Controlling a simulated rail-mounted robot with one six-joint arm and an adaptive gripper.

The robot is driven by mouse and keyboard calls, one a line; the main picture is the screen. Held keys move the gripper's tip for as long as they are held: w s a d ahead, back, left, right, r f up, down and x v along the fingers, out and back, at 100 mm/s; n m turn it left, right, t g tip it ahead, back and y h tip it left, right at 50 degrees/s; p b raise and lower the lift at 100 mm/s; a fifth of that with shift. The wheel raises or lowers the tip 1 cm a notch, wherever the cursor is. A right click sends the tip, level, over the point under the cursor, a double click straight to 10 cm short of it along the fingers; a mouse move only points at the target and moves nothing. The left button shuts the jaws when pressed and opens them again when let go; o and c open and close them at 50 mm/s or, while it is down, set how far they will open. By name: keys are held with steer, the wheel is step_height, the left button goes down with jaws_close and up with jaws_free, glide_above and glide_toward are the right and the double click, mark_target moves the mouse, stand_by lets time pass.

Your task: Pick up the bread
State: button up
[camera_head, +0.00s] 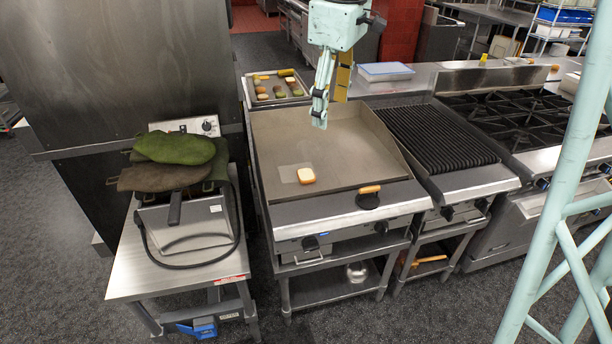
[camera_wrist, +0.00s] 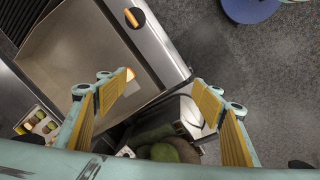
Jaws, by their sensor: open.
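The bread (camera_head: 306,176) is a small square slice with a pale top and orange-brown crust. It lies on the flat griddle plate (camera_head: 345,150), near the front left. In the wrist view only part of the bread (camera_wrist: 130,75) shows, behind the tip of the left finger. My gripper (camera_head: 320,108) hangs above the back of the griddle, apart from the bread. In the wrist view my gripper (camera_wrist: 162,98) has its two yellow-padded fingers wide apart with nothing between them.
A tray of several food pieces (camera_head: 276,87) sits behind the griddle. A round press with a wooden handle (camera_head: 368,198) rests at the griddle's front edge. Oven mitts (camera_head: 175,148) lie on the appliance at left. A ribbed grill (camera_head: 437,137) stands at right.

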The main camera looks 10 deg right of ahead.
steer(key=w+f+n+p, duration=0.1)
steer(key=w+f+n, duration=0.1)
steer(key=w+f, duration=0.45)
steer(key=w+f+n, duration=0.2)
steer(key=w+f, duration=0.2)
steer(key=w, duration=0.5)
steer(key=n+g+p, duration=0.1)
steer(key=n+g, duration=0.1)
steer(key=n, duration=0.2)
glide_above(307, 173)
step_height(307, 173, down, 16)
steer(key=shift+f, duration=0.1)
steer(key=shift+f, duration=4.15)
steer(key=shift+f, duration=2.65)
